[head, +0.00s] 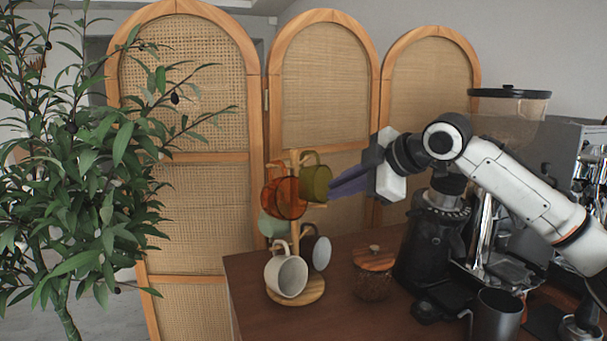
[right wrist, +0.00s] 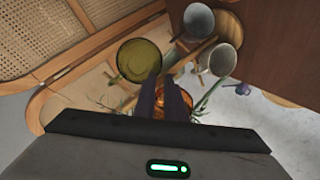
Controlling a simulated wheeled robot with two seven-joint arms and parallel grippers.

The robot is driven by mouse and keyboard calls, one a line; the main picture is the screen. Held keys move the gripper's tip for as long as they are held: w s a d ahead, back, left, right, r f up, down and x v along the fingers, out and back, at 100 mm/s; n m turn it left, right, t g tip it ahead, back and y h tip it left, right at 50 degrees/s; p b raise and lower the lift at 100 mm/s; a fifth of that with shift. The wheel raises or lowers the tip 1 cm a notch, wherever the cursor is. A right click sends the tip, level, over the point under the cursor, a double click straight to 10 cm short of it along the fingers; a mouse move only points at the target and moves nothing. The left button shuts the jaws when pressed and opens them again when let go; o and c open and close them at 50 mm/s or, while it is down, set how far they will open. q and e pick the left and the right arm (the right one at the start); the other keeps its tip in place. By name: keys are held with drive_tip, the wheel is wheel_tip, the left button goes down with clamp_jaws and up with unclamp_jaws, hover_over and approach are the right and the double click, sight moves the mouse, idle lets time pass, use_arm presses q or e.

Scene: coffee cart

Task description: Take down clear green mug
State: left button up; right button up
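The clear green mug (head: 317,183) hangs high on the right side of a wooden mug tree (head: 294,240). My right gripper (head: 333,190) is beside it on the right, with its purple fingers pointing left at it. In the right wrist view, the green mug (right wrist: 136,62) is just beyond and left of the fingertips (right wrist: 166,82). The fingers are a little apart, with nothing held between them. Whether a fingertip touches the mug is unclear. My left gripper is not in view.
An orange mug (head: 288,197) hangs close left of the green one. A pale green mug (head: 270,225), a white mug (head: 287,275) and another mug (head: 321,253) hang lower. A lidded jar (head: 374,270) and a coffee grinder (head: 432,245) stand right.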

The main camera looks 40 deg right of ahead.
sight(316, 200)
drive_tip(key=x, duration=0.2)
drive_tip(key=p+x, duration=0.1)
drive_tip(key=x, duration=0.3)
drive_tip(key=shift+s+d, duration=0.1)
drive_tip(key=shift+d, duration=0.25)
drive_tip(key=shift+w+f+p, duration=0.25)
drive_tip(key=shift+w+p, duration=0.05)
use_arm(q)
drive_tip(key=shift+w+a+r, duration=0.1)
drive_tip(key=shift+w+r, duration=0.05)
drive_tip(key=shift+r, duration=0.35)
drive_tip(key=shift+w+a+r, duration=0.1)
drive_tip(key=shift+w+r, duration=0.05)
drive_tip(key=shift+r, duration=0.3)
use_arm(e)
drive_tip(key=shift+w+f, duration=0.1)
clamp_jaws()
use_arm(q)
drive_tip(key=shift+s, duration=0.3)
